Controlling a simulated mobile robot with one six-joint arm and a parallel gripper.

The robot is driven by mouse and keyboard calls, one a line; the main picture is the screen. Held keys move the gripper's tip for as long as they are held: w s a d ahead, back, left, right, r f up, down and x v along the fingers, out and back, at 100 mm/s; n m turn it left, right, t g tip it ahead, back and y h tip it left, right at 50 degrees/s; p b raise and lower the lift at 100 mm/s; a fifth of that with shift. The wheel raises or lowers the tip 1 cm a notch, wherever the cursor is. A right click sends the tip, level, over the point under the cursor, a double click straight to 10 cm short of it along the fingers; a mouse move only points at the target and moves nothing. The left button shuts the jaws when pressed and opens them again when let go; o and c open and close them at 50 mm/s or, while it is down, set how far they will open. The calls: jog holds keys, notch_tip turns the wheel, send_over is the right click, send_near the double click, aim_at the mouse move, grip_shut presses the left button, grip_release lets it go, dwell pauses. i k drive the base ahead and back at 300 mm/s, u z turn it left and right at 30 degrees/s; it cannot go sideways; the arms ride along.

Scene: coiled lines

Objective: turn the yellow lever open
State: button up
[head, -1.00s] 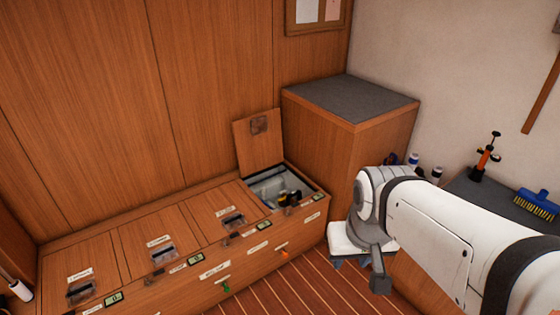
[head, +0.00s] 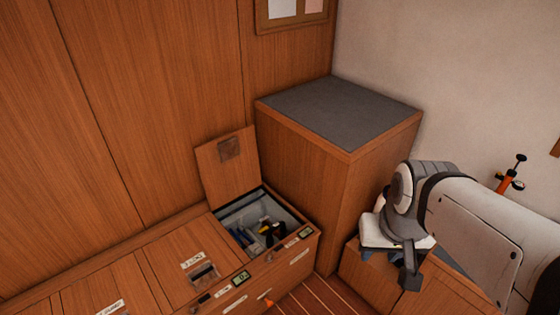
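An open locker compartment (head: 222,222) in the wooden bench has its lid raised against the wall. Inside it lie dark and blue items and a small yellow part (head: 266,229), too small to tell whether it is the yellow lever. A small orange handle (head: 267,301) sticks out from the bench front below.
The tall cabinet (head: 338,112) with a grey top stands right of the open compartment. Closed lids (head: 185,262) with latches run along the bench to the left. An orange-and-black pump (head: 509,178) stands at the right. Striped floor (head: 318,298) shows in front of the bench.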

aim_at(261, 230)
jog(key=u, duration=0.4)
jog(key=i, duration=1.1)
jog(key=u, duration=0.75)
